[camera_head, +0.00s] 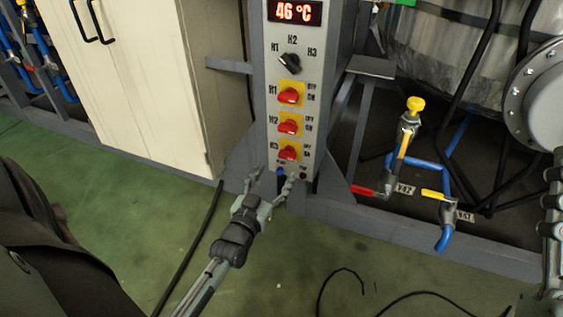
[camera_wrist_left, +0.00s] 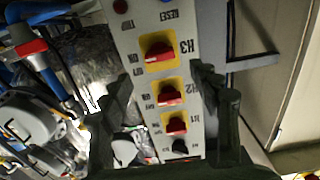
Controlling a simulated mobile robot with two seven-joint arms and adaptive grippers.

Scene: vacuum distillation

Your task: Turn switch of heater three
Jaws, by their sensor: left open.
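The heater three switch, marked H3 (camera_head: 288,153), is a red knob on a yellow plate, the lowest of three on the grey control panel (camera_head: 274,80). In the left wrist view the panel is upside down and the H3 knob (camera_wrist_left: 158,52) is the nearest, at the upper middle. My left gripper (camera_head: 270,183) is open and empty, just below the H3 knob in the head view. Its fingers (camera_wrist_left: 150,98) spread either side of the panel in the wrist view. I see no contact with the knob.
Red knobs H2 (camera_head: 287,127) and H1 (camera_head: 288,96) sit above H3, under a black selector (camera_head: 290,63) and a display (camera_head: 295,12) reading 46 °C. A blue button (camera_head: 280,171) is below H3. A cabinet (camera_head: 140,80) stands left; valves (camera_head: 408,130) and pipes stand right.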

